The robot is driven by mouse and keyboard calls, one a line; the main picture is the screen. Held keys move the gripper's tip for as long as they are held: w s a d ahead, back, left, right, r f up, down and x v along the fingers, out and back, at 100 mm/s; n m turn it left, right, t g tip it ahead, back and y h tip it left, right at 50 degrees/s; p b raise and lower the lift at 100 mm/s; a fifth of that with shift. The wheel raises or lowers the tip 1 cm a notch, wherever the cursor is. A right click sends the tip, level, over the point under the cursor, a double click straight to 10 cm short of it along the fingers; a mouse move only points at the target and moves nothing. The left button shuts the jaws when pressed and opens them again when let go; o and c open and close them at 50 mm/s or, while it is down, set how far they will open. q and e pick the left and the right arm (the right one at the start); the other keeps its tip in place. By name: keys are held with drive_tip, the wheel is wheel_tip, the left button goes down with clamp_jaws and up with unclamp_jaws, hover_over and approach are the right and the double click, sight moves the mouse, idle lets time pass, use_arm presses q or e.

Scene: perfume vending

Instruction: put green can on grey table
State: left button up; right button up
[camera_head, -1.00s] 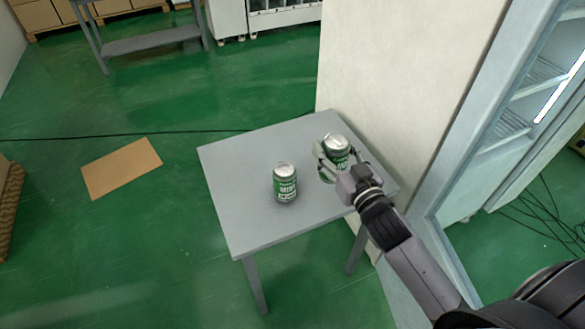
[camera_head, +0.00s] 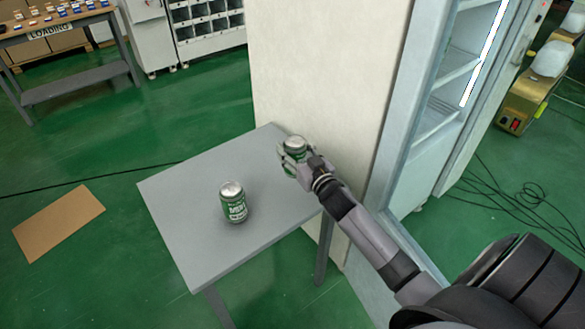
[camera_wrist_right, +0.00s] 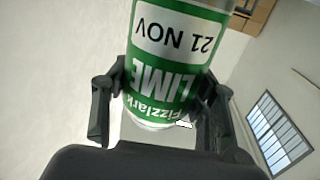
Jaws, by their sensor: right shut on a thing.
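A green and silver can (camera_head: 295,144) is held between the fingers of my right gripper (camera_head: 294,157) at the back right of the grey table (camera_head: 190,200). In the right wrist view, this can (camera_wrist_right: 165,65) fills the space between the two black fingers, and its label reads LIME upside down. I cannot tell whether it touches the tabletop. A second green can (camera_head: 233,205) stands upright on the table, to the left and nearer, apart from the gripper. My left gripper is not in view.
A pale wall block (camera_head: 315,75) rises right behind the table. An open-fronted cabinet (camera_head: 455,75) stands to the right. A cardboard sheet (camera_head: 60,222) lies on the green floor, and black cables (camera_head: 510,195) lie at right. The table's left part is bare.

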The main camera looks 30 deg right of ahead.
wheel_tip(320, 180, down, 6)
drive_tip(key=shift+f+b, duration=0.2)
drive_tip(key=shift+b, duration=0.25)
drive_tip(key=o, duration=1.5)
drive_tip(key=shift+f, duration=0.1)
drive_tip(key=shift+s, duration=0.1)
drive_tip(key=s+a, duration=0.1)
drive_tip(key=s, duration=1)
drive_tip(key=shift+s, duration=0.4)
